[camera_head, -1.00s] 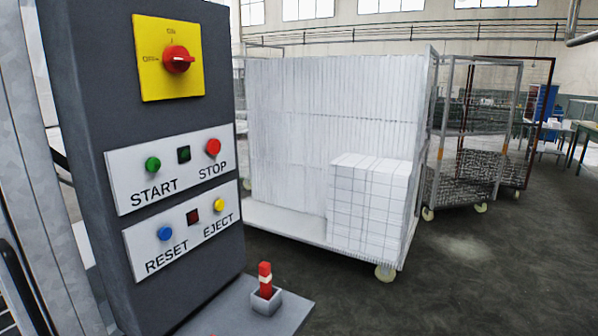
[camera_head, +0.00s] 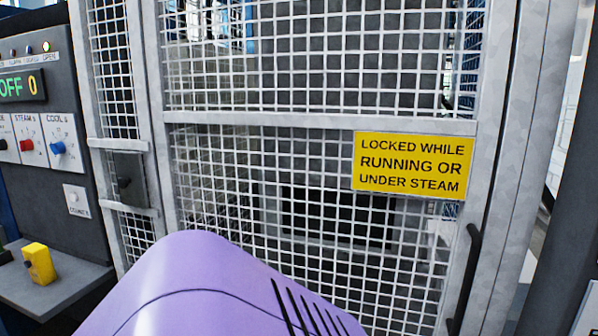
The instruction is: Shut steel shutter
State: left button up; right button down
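No solid steel shutter can be made out for certain. A grey steel mesh gate (camera_head: 318,126) fills most of the head view. It has a black bar handle (camera_head: 465,278) low on its right side and a yellow sign (camera_head: 412,164) reading "LOCKED WHILE RUNNING OR UNDER STEAM". Behind the mesh is a grey machine with a dark rectangular opening (camera_head: 335,215); I cannot tell whether anything covers that opening. The gate's lower middle is hidden. Neither of my grippers is in view.
A dark control panel (camera_head: 40,190) with STEAM and COOL switches and a green "OFF 0" display stands at left. Below it, a yellow block (camera_head: 39,263) sits on a grey shelf (camera_head: 66,292). A dark post (camera_head: 565,215) stands at right.

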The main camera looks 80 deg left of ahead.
aim_at(131, 181)
jog(key=u, duration=3.5)
